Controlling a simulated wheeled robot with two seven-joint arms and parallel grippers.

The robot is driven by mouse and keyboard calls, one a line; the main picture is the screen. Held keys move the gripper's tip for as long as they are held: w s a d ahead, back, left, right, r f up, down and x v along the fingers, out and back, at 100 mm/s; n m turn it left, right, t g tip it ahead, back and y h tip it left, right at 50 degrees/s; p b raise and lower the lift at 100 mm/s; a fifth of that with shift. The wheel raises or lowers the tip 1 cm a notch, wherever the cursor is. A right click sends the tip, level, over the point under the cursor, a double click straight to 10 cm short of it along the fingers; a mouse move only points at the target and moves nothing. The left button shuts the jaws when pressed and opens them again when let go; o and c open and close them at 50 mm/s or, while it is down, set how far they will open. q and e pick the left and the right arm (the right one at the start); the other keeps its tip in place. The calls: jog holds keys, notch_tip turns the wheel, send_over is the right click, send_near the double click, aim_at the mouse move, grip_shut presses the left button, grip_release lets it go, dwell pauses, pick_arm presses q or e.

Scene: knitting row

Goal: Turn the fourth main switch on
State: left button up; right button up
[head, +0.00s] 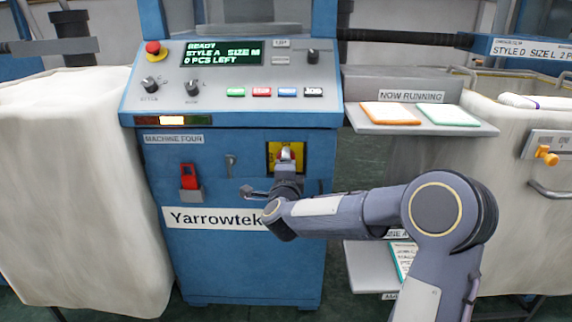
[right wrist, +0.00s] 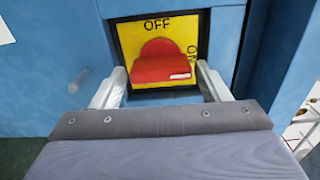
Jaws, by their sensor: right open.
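The main switch is a red rotary knob (right wrist: 160,62) on a yellow plate (right wrist: 127,37) marked OFF at the top and ON at the right side. A white mark shows at the right of its grip; which label the knob points to is hard to tell. In the head view the plate (head: 272,154) sits on the blue cabinet labelled MACHINE FOUR (head: 240,262), partly hidden by my gripper. My right gripper (right wrist: 162,70) is open, its fingers on either side of the knob, with gaps visible. It also shows in the head view (head: 286,167). My left gripper is out of view.
Above is a sloped control panel (head: 210,96) with a display reading READY and an emergency button (head: 153,48). A shelf (head: 360,122) juts out at right; fabric bins stand on both sides.

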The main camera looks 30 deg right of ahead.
jog(key=v, duration=0.5)
jog(key=shift+s+a+p, duration=0.15)
jog(key=shift+s+p, duration=0.2)
jog(key=s+a+n+g+y, duration=0.1)
jog(key=s+a+n+y, duration=0.95)
jog(key=n, duration=0.35)
jog(key=s+a+f+n+g+y+p, duration=0.1)
jog(key=s+f+n+g, duration=0.35)
jog(key=s, duration=0.65)
jog(key=s+a+f+n+g+y+p, duration=0.15)
jog(key=s+f+n+g, duration=0.3)
jog(key=s, duration=0.65)
notch_tip(320, 180, up, 34)
jog(key=p, duration=3.2)
jog(key=shift+w+a+f+p, duration=0.15)
jog(key=shift+w+p, duration=0.1)
jog(key=shift+p, duration=0.15)
